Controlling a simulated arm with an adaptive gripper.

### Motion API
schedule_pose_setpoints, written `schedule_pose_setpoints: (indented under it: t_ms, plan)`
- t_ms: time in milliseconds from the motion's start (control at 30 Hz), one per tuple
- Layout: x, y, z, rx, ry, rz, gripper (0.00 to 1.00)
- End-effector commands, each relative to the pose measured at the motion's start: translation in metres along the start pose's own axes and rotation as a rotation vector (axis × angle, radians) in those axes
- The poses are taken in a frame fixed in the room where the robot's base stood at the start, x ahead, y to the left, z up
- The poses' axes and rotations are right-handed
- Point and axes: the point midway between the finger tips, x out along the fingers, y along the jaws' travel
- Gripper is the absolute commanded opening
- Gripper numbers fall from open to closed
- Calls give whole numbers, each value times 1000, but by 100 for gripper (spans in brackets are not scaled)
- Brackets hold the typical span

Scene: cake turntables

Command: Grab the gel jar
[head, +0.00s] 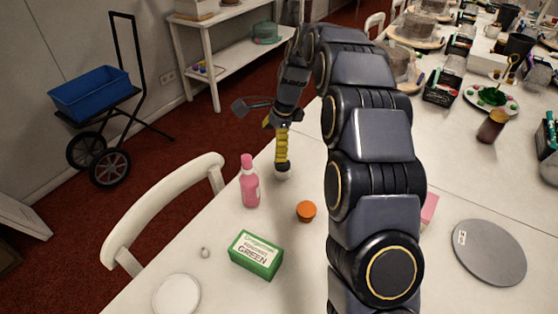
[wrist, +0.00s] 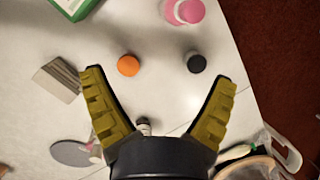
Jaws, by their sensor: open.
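Two small round jars stand near my gripper, and I cannot tell for sure which is the gel jar. One has an orange lid (head: 307,211) and stands upright in the head view; the wrist view also shows this orange lid (wrist: 128,65). The other has a dark lid (wrist: 196,62) in the wrist view; in the head view only the pale lower part of a small jar (head: 282,175) shows below my fingers. My gripper (head: 282,160) points down above this jar. In the wrist view its yellow-padded fingers (wrist: 163,76) are spread, with nothing held between them.
A pink bottle (head: 250,182) stands close left of my gripper. A green box (head: 256,255) and a white disc (head: 177,294) lie nearer the front. A grey round plate (head: 489,252) lies to the right. A white chair (head: 165,200) stands at the table's left edge.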

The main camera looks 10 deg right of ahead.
Motion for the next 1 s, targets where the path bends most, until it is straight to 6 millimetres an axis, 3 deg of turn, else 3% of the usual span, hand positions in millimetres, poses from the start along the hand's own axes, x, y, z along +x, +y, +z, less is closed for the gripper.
schedule_pose_setpoints:
  t_ms: [200, 433, 633, 1000]
  plan:
    - [64, -58, -46, 383, -8, -57, 87]
    - [119, -88, -88, 707, -11, -111, 87]
    - [138, -96, -104, 824, -12, -134, 87]
    - [167, -100, -106, 833, -14, -137, 87]
